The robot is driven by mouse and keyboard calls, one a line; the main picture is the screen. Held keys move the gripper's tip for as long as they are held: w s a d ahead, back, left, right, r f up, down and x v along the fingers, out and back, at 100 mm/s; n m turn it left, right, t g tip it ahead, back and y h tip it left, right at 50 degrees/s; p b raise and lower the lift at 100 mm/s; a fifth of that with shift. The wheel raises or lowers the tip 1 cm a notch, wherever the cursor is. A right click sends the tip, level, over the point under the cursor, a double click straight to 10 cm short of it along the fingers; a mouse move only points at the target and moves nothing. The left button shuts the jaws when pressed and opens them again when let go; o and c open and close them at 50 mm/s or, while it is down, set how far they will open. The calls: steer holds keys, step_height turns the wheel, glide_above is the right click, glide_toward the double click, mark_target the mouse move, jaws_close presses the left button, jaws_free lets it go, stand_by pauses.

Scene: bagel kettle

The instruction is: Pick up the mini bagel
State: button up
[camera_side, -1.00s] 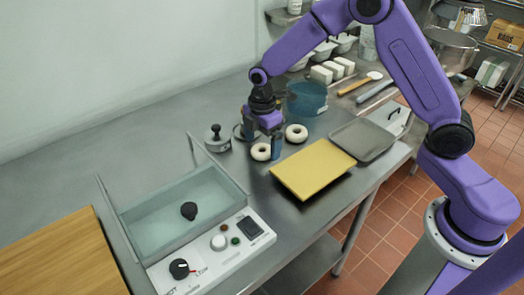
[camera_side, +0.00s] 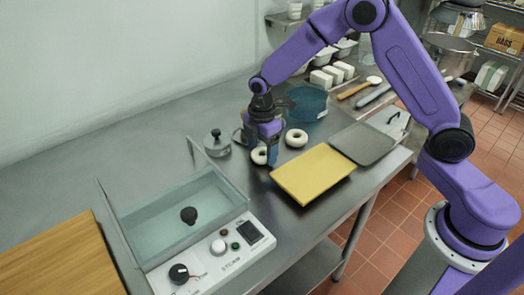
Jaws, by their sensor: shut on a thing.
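Two pale, ring-shaped mini bagels are on the steel counter in the side view. One mini bagel (camera_side: 259,156) is at my gripper (camera_side: 266,157), partly hidden by the fingers. The other mini bagel (camera_side: 297,138) lies just to the right, apart from the gripper. My gripper points down and is shut on the nearer bagel, low at the counter. Whether that bagel is clear of the surface cannot be told.
A water-filled kettle tank (camera_side: 150,235) with a black knob-like object (camera_side: 189,215) stands at the front left. A yellow board (camera_side: 313,174) and a grey tray (camera_side: 362,143) lie right of the bagels. A blue tub (camera_side: 307,102) stands behind. A round lid (camera_side: 217,142) is left.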

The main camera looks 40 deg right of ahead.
steer(key=shift+r, duration=0.4)
step_height(320, 180, up, 2)
steer(key=shift+r, duration=0.15)
steer(key=s+d+r, duration=0.3)
steer(key=s+r, duration=0.7)
steer(key=s, duration=0.3)
steer(key=w+d+r+m, duration=0.1)
steer(key=w+d+m, duration=0.1)
steer(key=w+d, duration=0.4)
steer(key=w+d+r+m, duration=0.1)
steer(key=w+d, duration=0.2)
steer(key=w, duration=0.6)
steer(key=w+d+m, duration=0.1)
steer(key=w+d, duration=0.3)
steer(key=d, duration=0.4)
steer(key=w+d+m, duration=0.2)
steer(key=w+d, duration=0.1)
steer(key=d, duration=0.4)
steer(key=shift+f, duration=5.25)
